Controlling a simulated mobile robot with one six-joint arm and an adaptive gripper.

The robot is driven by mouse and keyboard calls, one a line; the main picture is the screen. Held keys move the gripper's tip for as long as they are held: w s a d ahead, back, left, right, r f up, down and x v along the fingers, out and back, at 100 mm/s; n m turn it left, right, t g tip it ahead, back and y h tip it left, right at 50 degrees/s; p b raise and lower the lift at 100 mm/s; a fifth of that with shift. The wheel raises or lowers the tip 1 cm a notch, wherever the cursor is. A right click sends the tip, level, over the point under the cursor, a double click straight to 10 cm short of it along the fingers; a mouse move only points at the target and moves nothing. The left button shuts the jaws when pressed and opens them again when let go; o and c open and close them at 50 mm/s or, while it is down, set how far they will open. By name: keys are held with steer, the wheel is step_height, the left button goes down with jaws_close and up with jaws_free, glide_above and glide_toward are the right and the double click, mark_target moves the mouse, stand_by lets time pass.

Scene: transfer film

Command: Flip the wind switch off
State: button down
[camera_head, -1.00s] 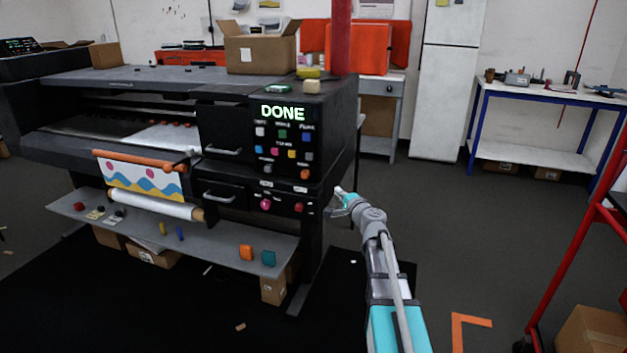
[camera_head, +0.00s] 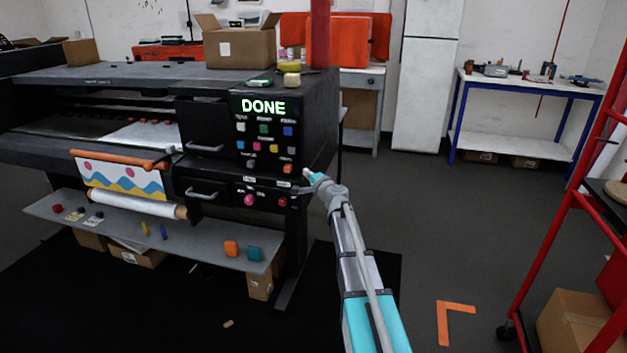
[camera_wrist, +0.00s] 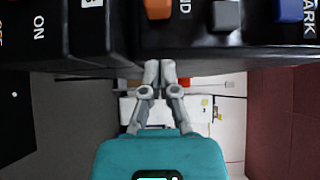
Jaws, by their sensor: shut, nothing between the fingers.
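The black printer's control panel (camera_head: 264,140) shows DONE and several coloured buttons. Below it, the lower front strip has two small white labels, a pink button (camera_head: 249,200) and a red button (camera_head: 282,202). I cannot make out which part is the wind switch. My gripper (camera_head: 308,174) is at the panel's lower right edge, shut and empty. In the wrist view, my gripper (camera_wrist: 160,72) has its fingertips together just below the dark panel edge, near an orange button (camera_wrist: 158,8) and a grey button (camera_wrist: 225,15). An ON label (camera_wrist: 38,27) lies at the upper left; no contact is clear.
A shelf (camera_head: 130,228) with small coloured items juts out under the printer's front. A cardboard box (camera_head: 240,48) stands on top of the printer. A red-framed rack (camera_head: 560,215) stands at the right. The floor between printer and rack is open.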

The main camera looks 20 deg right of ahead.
mark_target(293, 167)
steer(key=shift+w+a, duration=0.6)
steer(key=shift+a, duration=0.2)
steer(key=shift+w+a, duration=0.6)
steer(key=shift+a, duration=0.2)
steer(key=shift+w+d, duration=0.15)
